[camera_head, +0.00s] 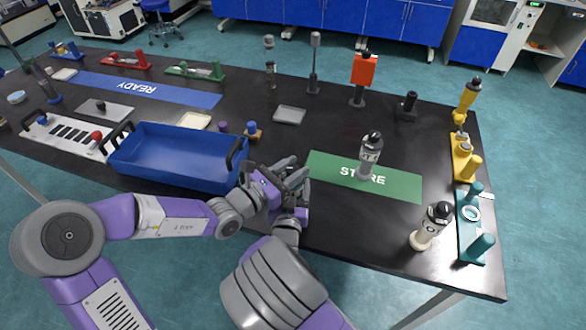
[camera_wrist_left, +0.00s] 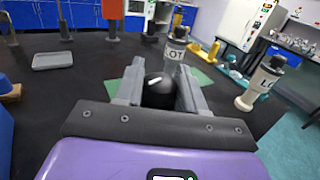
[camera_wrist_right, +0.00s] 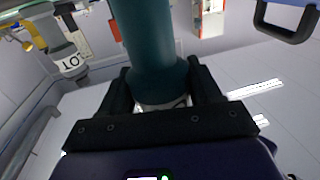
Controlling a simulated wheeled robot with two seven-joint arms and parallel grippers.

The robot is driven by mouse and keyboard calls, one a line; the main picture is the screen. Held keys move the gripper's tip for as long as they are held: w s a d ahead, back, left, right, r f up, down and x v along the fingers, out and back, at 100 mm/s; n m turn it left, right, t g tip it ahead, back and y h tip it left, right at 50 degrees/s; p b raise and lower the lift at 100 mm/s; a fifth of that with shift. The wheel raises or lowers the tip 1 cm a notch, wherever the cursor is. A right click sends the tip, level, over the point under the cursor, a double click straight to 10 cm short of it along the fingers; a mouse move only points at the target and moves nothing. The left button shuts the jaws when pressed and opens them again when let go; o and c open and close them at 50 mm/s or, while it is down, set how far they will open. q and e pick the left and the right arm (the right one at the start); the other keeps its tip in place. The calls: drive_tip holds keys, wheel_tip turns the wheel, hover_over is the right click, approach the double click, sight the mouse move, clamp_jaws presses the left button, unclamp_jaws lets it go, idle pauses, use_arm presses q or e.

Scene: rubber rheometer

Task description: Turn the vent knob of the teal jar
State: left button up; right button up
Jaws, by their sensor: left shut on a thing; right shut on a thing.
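The teal jar (camera_wrist_right: 150,45) shows close up in the right wrist view as a dark teal cylinder with a pale band at its end. My right gripper (camera_wrist_right: 162,88) is shut on its body. In the left wrist view a round black knob (camera_wrist_left: 159,92) with a white mark sits between the fingers of my left gripper (camera_wrist_left: 162,84), which is shut on it. In the head view my left gripper (camera_head: 287,180) is just above my right gripper (camera_head: 297,212), close to the front edge of the table. The two grippers hide the jar there.
A green STORE mat (camera_head: 398,187) lies to the right, with a grey black-topped jar (camera_head: 370,152) upright on it. A cream jar (camera_head: 430,228) stands near the front right. A blue tray (camera_head: 170,165) is on the left. Teal (camera_head: 470,235) and yellow (camera_head: 462,155) fixtures line the right edge.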

use_arm(q)
drive_tip(key=shift+m+g+h, duration=1.2)
drive_tip(key=shift+m+g, duration=0.1)
drive_tip(key=shift+g, duration=0.3)
drive_tip(key=o, duration=0.9)
drive_tip(key=shift+o, duration=0.2)
drive_tip(key=v, duration=1.2)
drive_tip(key=shift+w+a, duration=0.1)
